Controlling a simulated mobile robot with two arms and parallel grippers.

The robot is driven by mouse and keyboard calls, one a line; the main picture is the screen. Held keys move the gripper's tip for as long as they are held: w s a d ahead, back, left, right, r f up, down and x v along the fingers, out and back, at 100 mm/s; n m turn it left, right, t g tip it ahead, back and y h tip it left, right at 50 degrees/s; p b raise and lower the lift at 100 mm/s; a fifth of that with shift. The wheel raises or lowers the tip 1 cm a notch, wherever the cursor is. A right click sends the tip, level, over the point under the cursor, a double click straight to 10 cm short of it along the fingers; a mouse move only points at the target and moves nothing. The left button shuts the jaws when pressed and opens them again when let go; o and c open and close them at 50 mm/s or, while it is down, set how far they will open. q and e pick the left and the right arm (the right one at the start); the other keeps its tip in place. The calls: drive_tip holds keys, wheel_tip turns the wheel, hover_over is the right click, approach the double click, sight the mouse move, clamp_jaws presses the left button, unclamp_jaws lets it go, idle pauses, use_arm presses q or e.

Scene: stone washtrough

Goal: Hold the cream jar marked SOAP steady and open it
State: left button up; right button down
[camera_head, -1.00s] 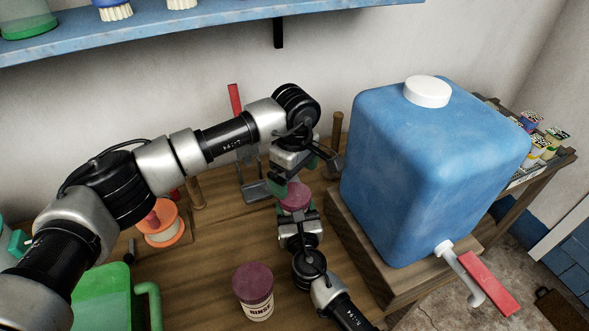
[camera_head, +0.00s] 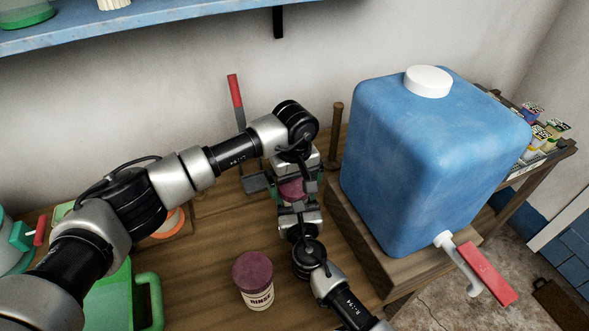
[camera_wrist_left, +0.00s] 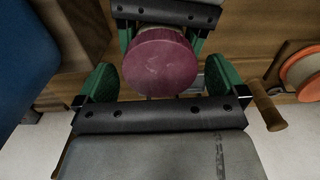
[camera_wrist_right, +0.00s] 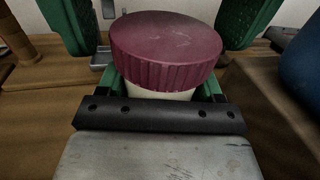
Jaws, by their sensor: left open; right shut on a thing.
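A jar with a ribbed maroon lid (camera_head: 292,188) stands upright between my two grippers. In the right wrist view its lid (camera_wrist_right: 166,50) and a strip of cream body (camera_wrist_right: 163,94) show; no marking is visible. My right gripper (camera_head: 297,207) is shut on the jar body, below the lid. My left gripper (camera_head: 291,178) is open, its green fingers on either side of the lid. In the left wrist view the lid (camera_wrist_left: 160,62) lies between and slightly beyond the left fingertips, with gaps on both sides.
A second maroon-lidded cream jar, marked RINSE (camera_head: 254,281), stands in front on the wooden bench. A big blue water container (camera_head: 430,160) with a red tap handle (camera_head: 484,272) blocks the right. A green can (camera_head: 120,300) is at the left. A red-handled tool (camera_head: 235,95) stands behind.

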use_arm(q)
drive_tip(key=shift+f, duration=0.4)
drive_tip(key=c, duration=0.9)
drive_tip(key=n, duration=1)
drive_tip(key=o, duration=0.9)
drive_tip(key=shift+r, duration=0.1)
